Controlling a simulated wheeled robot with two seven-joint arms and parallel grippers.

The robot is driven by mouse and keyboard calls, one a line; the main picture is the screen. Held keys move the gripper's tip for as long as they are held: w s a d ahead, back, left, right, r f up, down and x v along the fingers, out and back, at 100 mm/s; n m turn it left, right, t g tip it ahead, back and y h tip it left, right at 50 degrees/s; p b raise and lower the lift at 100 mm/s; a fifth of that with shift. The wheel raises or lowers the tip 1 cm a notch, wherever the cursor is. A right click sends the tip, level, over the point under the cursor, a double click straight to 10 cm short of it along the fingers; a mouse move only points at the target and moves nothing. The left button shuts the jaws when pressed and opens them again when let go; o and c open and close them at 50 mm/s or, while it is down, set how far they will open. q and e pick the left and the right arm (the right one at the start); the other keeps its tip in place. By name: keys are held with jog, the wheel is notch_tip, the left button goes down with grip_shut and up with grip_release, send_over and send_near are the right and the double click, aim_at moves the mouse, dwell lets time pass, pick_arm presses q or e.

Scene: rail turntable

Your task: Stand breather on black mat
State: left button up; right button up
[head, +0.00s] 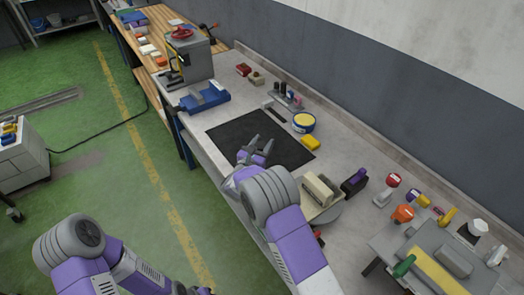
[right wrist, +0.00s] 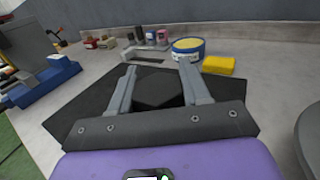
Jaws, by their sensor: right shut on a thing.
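The black mat (head: 228,127) lies flat on the grey bench, and it also fills much of the right wrist view (right wrist: 78,103). My right gripper (head: 262,146) is over the mat's near part, its fingers pointing toward the back of the bench. In the right wrist view the fingers (right wrist: 158,72) stand apart, shut on a dark, faceted piece between them, which appears to be the breather (right wrist: 157,90). It blends with the mat, so its tilt and any gap beneath it cannot be told. In the head view I cannot make it out. My left gripper is not in view.
Behind the mat stand a blue-and-yellow round tin (head: 304,122), a yellow block (head: 310,143) and a rack of small bottles (head: 286,96). A blue vise (head: 205,97) is at the mat's far left. A beige-topped device (head: 320,190) stands to the right.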

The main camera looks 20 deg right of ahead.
jog(key=shift+f, duration=1.75)
jog(key=shift+f+b, duration=0.1)
jog(key=shift+b, duration=0.2)
jog(key=o, duration=0.8)
jog(key=shift+f, duration=0.15)
jog(key=o, duration=0.5)
jog(key=shift+c, duration=0.2)
jog(key=shift+r, duration=0.2)
jog(key=shift+s+a, duration=0.2)
jog(key=shift+a, duration=0.1)
jog(key=v, duration=1.1)
jog(key=shift+s+a+p, duration=0.1)
jog(key=shift+s+p, duration=0.05)
jog(key=shift+p, duration=0.25)
jog(key=shift+r, duration=0.15)
